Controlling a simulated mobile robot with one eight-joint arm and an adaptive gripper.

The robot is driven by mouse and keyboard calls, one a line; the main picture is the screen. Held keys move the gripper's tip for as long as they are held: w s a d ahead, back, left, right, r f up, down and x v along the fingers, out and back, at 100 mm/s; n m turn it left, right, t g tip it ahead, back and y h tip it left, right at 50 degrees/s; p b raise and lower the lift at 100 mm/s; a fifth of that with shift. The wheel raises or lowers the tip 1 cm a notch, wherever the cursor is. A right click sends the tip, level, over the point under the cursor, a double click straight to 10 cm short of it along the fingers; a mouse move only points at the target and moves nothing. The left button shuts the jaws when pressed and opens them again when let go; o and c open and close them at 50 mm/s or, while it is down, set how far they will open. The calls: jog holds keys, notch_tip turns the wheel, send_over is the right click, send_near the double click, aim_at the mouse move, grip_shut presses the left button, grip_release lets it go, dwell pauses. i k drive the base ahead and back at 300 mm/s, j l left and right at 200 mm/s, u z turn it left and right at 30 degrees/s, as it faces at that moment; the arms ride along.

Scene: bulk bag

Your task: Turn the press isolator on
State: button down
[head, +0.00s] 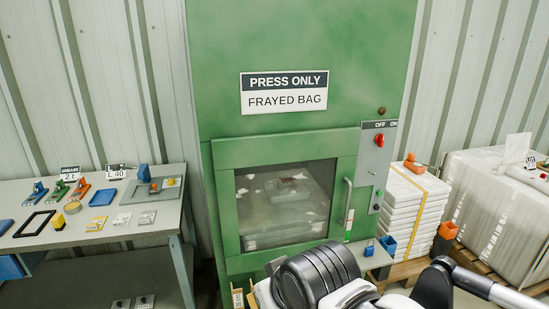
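The press isolator is a red rotary knob (379,140) on the grey control panel (371,170) at the right side of the green press (295,60). The label above it (380,125) reads OFF, with ON to its right. The knob looks roughly upright, under the OFF word; its exact angle is too small to tell. Parts of my arm cross the bottom of the head view, below and in front of the panel. My gripper's fingers do not show. Nothing of mine visibly touches the knob.
The press door (340,150) is closed, with a handle (347,200) left of the panel. A workbench (30,240) with tools and tags stands left. Stacked white bags (416,195) and a wrapped pallet load (490,200) stand right. The space before the knob looks clear.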

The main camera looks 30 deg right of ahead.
aim_at(379, 138)
jog(key=z, duration=1.5)
jog(key=k+l, duration=0.05)
